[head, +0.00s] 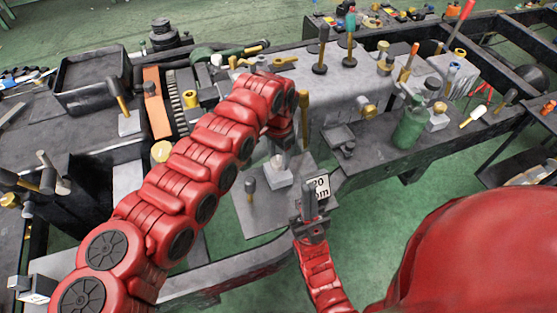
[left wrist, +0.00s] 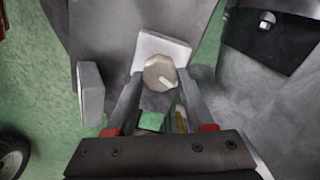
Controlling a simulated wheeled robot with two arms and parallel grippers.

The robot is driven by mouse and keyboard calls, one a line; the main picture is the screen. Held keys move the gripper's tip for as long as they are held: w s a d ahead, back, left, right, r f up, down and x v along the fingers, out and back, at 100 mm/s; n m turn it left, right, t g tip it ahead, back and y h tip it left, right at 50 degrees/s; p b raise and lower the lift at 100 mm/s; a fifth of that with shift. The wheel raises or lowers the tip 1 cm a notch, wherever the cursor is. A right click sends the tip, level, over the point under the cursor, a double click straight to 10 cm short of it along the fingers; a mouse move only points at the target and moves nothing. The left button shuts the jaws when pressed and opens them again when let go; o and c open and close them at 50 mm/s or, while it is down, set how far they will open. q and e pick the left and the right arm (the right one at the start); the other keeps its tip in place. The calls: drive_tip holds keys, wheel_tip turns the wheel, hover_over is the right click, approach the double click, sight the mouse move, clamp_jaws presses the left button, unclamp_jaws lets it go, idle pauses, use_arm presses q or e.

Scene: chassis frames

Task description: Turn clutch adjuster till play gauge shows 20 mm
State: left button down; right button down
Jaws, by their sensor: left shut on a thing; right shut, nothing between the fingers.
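The clutch adjuster shows in the left wrist view as a round grey-beige knob (left wrist: 158,72) with a pale mark, in front of a white block (left wrist: 165,45). My left gripper (left wrist: 158,88) is shut on the knob, one finger on each side. In the head view the white block (head: 279,176) stands on a grey plate, below the end of my left arm; the fingers there are mostly hidden. A white sign reading about "20 mm" (head: 321,186) stands to the right; its left part is covered by my right gripper (head: 309,192), which is shut and empty. I cannot make out a gauge needle.
A small dark-topped lever (head: 250,188) stands on the grey plate left of the white block. Several levers, a green bottle (head: 411,125) and brass knobs crowd the chassis behind. A pale slab (left wrist: 91,93) stands left of the knob in the left wrist view.

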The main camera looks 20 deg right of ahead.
sight(279, 160)
use_arm(q)
drive_tip(key=shift+m+b, duration=0.3)
drive_tip(key=shift+m, duration=0.3)
drive_tip(key=shift+c, duration=1.4)
unclamp_jaws()
drive_tip(key=shift+r, duration=0.1)
wheel_tip(279, 160, up, 17)
drive_tip(key=b, duration=0.1)
drive_tip(key=shift+b, duration=0.4)
drive_tip(key=shift+r, duration=0.1)
drive_tip(key=shift+r, duration=0.1)
